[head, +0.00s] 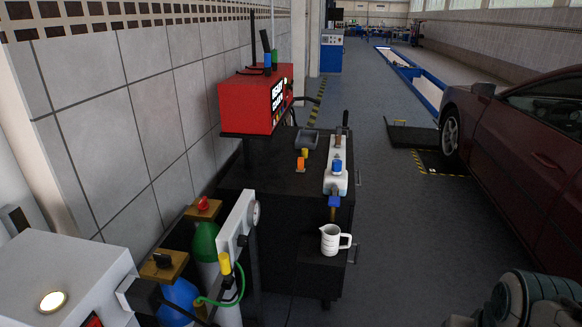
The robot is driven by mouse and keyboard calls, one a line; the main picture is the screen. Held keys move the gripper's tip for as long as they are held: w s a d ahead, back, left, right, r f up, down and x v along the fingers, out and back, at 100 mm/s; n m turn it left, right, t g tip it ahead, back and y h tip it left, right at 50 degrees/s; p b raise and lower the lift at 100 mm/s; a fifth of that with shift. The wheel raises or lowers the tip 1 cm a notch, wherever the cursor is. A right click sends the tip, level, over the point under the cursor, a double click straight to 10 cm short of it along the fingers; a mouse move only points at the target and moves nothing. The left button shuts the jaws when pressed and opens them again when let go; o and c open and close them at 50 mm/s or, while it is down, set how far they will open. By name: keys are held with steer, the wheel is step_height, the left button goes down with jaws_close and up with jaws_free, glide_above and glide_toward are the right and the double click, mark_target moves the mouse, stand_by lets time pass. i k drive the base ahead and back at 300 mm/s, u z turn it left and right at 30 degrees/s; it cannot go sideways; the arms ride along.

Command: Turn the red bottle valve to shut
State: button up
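The red bottle valve (203,204) is a small knob on top of the green gas bottle (206,240), at the lower left of the head view. A tan block (201,214) sits just under the knob. Whether the valve is open or shut cannot be read from its pose. Part of my arm (530,300) shows at the lower right corner, well to the right of the bottle. My gripper's fingers are not in view.
A blue bottle (180,298) with a black knob (162,260) stands beside the green one. A grey gauge panel (235,225) is close on its right. A black cart (290,190) holds a red machine (250,100) and white jug (331,239). The floor (400,220) right of it is clear.

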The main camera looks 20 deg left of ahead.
mark_target(202, 205)
steer(key=u, duration=0.05)
steer(key=i, duration=1.35)
steer(key=u, duration=1.35)
steer(key=i, duration=0.8)
steer(key=u, duration=0.8)
